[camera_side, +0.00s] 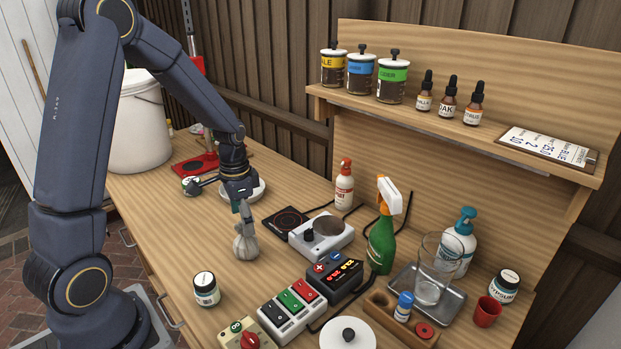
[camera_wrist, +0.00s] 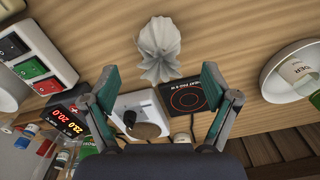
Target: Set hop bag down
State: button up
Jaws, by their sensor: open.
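The hop bag (camera_side: 245,245) is a small pale, gathered cloth bag. It stands on the wooden bench in front of the black heat pad (camera_side: 286,221) and the white hot plate (camera_side: 318,242). In the wrist view the bag (camera_wrist: 158,48) shows pleated, just beyond my fingertips, on bare wood. My gripper (camera_side: 245,224) is right above the bag, pointing down. In the wrist view its two green-tipped fingers (camera_wrist: 160,75) are spread wide with nothing clamped between them. I cannot tell whether a finger touches the bag. The heat pad (camera_wrist: 187,96) lies between the fingers in that view.
A white dish (camera_side: 241,188) is behind my gripper. A switch box (camera_side: 291,306) and a red-display controller (camera_side: 334,280) stand to the right. A labelled jar (camera_side: 206,290) is near the front edge. A green spray bottle (camera_side: 382,240) stands tall at right.

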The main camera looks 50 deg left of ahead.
notch_tip(320, 180, up, 5)
jog(key=shift+d, duration=0.15)
jog(key=s+d+r+n+t, duration=0.3)
jog(key=s+d+r+t, duration=0.2)
jog(key=s+d+r, duration=0.6)
notch_tip(320, 180, up, 3)
jog(key=shift+s+d+f+t, duration=0.1)
jog(key=shift+s+d+t, duration=0.25)
jog(key=shift+s, duration=0.45)
